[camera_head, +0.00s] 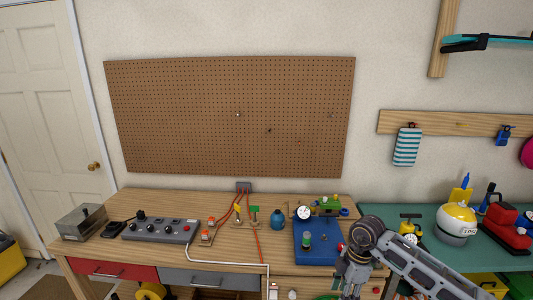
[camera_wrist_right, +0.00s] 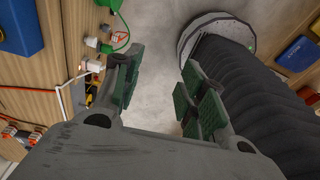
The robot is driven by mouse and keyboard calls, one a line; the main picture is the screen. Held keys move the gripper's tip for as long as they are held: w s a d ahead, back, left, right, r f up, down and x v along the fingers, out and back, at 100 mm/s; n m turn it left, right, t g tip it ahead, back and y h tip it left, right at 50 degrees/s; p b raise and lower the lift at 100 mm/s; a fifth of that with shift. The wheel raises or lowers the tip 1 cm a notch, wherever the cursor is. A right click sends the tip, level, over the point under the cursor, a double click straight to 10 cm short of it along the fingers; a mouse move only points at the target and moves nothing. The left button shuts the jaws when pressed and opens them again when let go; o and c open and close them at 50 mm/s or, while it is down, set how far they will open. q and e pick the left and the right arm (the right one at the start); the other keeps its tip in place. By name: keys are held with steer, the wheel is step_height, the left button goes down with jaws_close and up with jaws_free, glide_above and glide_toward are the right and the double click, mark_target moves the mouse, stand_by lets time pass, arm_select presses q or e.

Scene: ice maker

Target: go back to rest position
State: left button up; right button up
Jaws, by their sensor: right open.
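My right arm comes in from the lower right in the head view, with its gripper (camera_head: 350,288) low in front of the wooden workbench, right of centre. In the right wrist view the gripper (camera_wrist_right: 160,85) is open, with its green-padded fingers apart. Nothing is between them, only grey floor beyond. The blue-based apparatus (camera_head: 315,254) with a gauge and green parts stands on the bench just left of my right arm. My left gripper is not in view.
The wooden workbench (camera_head: 185,256) carries a control box (camera_head: 160,231), red and orange wires, and a blue bottle (camera_head: 277,219). A green-topped table (camera_head: 385,213) with a yellow-and-white container (camera_head: 457,222) stands right. A pegboard (camera_head: 230,110) hangs behind. Drawers are below the bench.

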steer(key=w+a+f+t+y, duration=0.2)
steer(key=w+a+f+y, duration=0.2)
steer(key=a+f+y, duration=0.8)
steer(key=s+d+f+m+t+h+b, duration=0.1)
steer(key=d+f+m+t+h, duration=0.3)
steer(key=f, duration=0.7)
steer(key=d+f+m+t+h, duration=0.2)
steer(key=d+f+m+t, duration=0.45)
steer(key=f, duration=0.35)
steer(key=s+d+f+m+g+h, duration=0.2)
steer(key=s+d+f+h, duration=0.1)
steer(key=s+f, duration=0.7)
steer(key=s+d+f+m+g+h, duration=0.2)
steer(key=s+d+f+h, duration=0.1)
steer(key=s+f, duration=0.7)
steer(key=s+f+g+h, duration=0.1)
steer(key=s+f+g, duration=0.2)
steer(key=s, duration=1.1)
steer(key=s+a+f+m+g, duration=0.1)
steer(key=s+f+g, duration=0.3)
steer(key=s, duration=1)
step_height(320, 180, down, 2)
steer(key=shift+s+f+h+b, duration=0.2)
steer(key=shift+s+h+b, duration=0.1)
steer(key=shift+h, duration=0.1)
